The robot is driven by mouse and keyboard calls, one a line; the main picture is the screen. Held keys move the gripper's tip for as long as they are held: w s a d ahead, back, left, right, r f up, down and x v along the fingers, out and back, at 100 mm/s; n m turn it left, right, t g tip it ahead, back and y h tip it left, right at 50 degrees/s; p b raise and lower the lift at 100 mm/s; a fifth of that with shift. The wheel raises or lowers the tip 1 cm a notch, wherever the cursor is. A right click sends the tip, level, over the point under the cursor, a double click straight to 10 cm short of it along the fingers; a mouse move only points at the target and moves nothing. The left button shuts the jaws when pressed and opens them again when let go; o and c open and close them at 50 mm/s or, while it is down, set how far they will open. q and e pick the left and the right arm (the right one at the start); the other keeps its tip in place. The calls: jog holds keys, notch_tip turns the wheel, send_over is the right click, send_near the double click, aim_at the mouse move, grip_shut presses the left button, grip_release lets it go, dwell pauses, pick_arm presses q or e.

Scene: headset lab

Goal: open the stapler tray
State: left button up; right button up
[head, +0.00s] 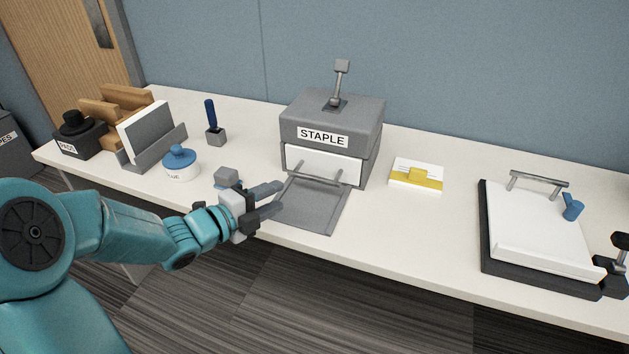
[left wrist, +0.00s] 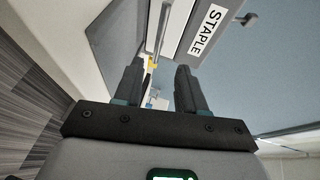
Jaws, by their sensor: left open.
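The stapler (head: 332,125) is a grey box labelled STAPLE with a lever on top, standing at the back middle of the table. Its tray shows as a white front (head: 340,167) that looks flush in the box, with a grey bar handle (head: 322,176) standing out from it. My left gripper (head: 280,198) is open and empty, to the left of the handle and apart from it. In the left wrist view the handle (left wrist: 162,28) shows beyond the open fingers, beside the STAPLE label (left wrist: 206,29). My right gripper is out of view.
A grey plate (head: 310,212) lies before the stapler. Left are a blue-lidded pot (head: 181,168), a blue-handled tool (head: 211,115) and a paper holder (head: 150,140). Right are a yellow-white card pad (head: 416,174) and a dark board with white sheets (head: 535,225). The table (head: 420,240) between is clear.

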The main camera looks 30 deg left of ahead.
aim_at(312, 180)
pick_arm(q)
jog(key=x, duration=1.3)
jog(key=shift+f, duration=0.1)
grip_shut()
